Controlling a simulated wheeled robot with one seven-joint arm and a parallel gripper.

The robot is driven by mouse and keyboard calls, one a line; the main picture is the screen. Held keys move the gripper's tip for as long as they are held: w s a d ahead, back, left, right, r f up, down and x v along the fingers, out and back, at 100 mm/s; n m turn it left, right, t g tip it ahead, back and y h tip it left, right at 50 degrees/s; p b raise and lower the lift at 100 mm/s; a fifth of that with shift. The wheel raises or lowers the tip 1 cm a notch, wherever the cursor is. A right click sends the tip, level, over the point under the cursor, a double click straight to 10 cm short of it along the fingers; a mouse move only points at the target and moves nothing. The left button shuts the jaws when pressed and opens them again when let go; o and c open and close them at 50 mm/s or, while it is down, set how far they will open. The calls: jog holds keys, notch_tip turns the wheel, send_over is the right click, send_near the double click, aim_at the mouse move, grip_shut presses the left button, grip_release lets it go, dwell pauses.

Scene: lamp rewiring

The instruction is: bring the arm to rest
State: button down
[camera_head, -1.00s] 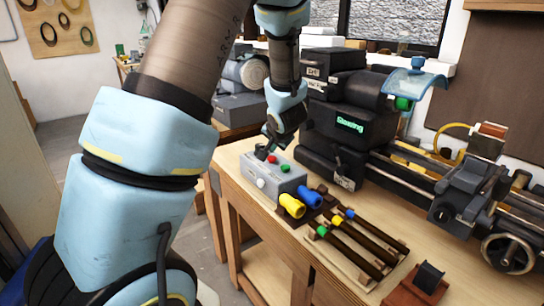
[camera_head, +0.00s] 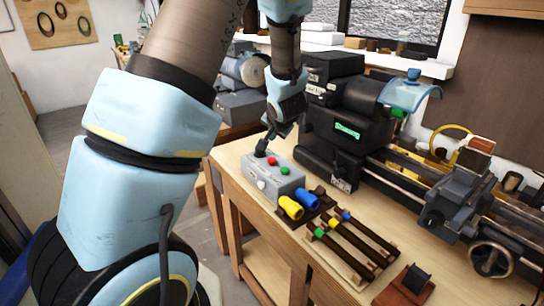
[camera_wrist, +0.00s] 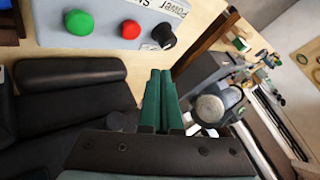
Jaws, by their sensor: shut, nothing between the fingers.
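My gripper (camera_head: 268,139) hangs over the back end of the grey control box (camera_head: 275,178), close to its black knob (camera_head: 260,149). Whether it touches the knob is hard to tell in the head view. In the wrist view the green fingers of my gripper (camera_wrist: 161,102) lie together with nothing between them. There the black knob (camera_wrist: 164,36) stands beyond the fingers, apart from them, beside a red button (camera_wrist: 130,29) and a green button (camera_wrist: 79,23). My arm runs down from the top of the head view and is bent.
The black and grey lathe (camera_head: 345,115) stands close behind and right of the box, its display (camera_head: 347,131) lit green. Yellow (camera_head: 291,207) and blue (camera_head: 307,198) cylinders and several dark rods (camera_head: 345,250) lie on the wooden bench (camera_head: 235,153). Open floor lies left of the bench.

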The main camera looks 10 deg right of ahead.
dwell(0.4)
jog(key=s+a+n+g+b, duration=0.2)
jog(key=s+a+n+g, duration=0.5)
jog(key=s+a, duration=1.3)
jog(key=shift+s+a+r+n+g, duration=0.35)
jog(key=shift+s+r, duration=0.1)
jog(key=shift+s, duration=0.1)
